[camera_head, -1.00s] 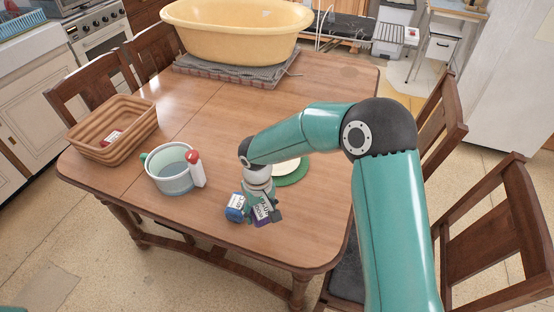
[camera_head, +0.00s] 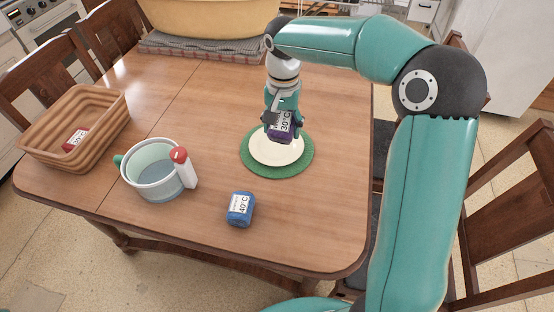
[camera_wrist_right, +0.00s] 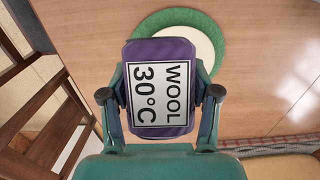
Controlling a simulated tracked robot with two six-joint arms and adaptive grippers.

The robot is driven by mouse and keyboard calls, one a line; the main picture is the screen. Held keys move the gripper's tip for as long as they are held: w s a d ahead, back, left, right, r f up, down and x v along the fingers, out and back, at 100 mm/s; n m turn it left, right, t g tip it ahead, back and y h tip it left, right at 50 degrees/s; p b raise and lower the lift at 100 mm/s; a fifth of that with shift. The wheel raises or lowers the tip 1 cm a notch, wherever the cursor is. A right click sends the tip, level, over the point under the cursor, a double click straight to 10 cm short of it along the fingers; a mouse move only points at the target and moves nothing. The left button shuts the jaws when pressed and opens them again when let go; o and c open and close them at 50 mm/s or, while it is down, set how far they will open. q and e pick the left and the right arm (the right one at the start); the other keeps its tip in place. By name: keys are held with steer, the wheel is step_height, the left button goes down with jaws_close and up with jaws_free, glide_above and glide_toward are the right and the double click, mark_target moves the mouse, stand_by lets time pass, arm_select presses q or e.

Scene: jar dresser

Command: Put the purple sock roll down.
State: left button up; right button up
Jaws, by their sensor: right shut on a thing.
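The purple sock roll (camera_head: 284,131) has a white label reading "30°C". My right gripper (camera_head: 281,126) is shut on it and holds it over the cream plate on the green round mat. In the right wrist view the purple roll (camera_wrist_right: 161,129) sits between the two fingers of my right gripper (camera_wrist_right: 161,95), its label reading "WOOL 30°C". Whether the roll touches the plate I cannot tell. My left gripper is not in view.
A cream plate (camera_head: 270,153) lies on a green mat (camera_head: 300,166). A blue sock roll (camera_head: 240,210) lies in front. A pale pot (camera_head: 152,182) with a red-capped white item (camera_head: 185,168) and a brown basket (camera_head: 112,121) holding a red roll (camera_head: 75,139) stand left. A yellow tub (camera_head: 215,18) stands behind.

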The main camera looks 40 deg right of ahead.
mark_target(280, 171)
step_height(280, 171, down, 14)
steer(key=shift+w+a+f, duration=0.15)
steer(key=shift+f, duration=0.1)
steer(key=o, duration=1.3)
steer(key=shift+c, duration=0.2)
step_height(280, 171, up, 12)
steer(key=shift+r, duration=0.1)
